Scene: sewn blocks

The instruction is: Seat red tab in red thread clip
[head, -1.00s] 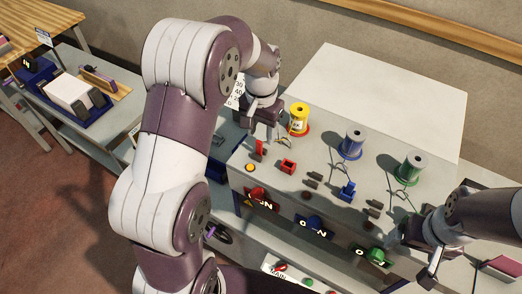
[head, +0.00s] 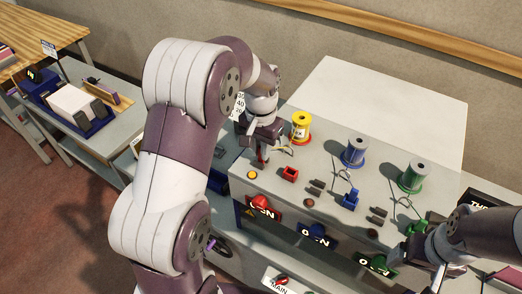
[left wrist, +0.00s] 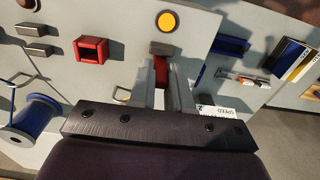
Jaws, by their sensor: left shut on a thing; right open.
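My left gripper (head: 262,157) is shut on the red tab (left wrist: 161,68), which stands upright between its fingers at the left end of the grey panel. Only a narrow part of the tab shows in the left wrist view. The red thread clip (head: 290,174) is a small open red box just right of the gripper in the head view. It also shows in the left wrist view (left wrist: 92,49), left of the tab and apart from it. My right gripper (head: 440,268) is open and empty near the panel's right end.
A yellow spool (head: 301,126), a blue spool (head: 355,151) and a green spool (head: 412,176) stand behind the clips. A blue clip (head: 350,198) and grey blocks lie to the right. A yellow button (head: 252,175) sits near the tab. The panel's back is bare.

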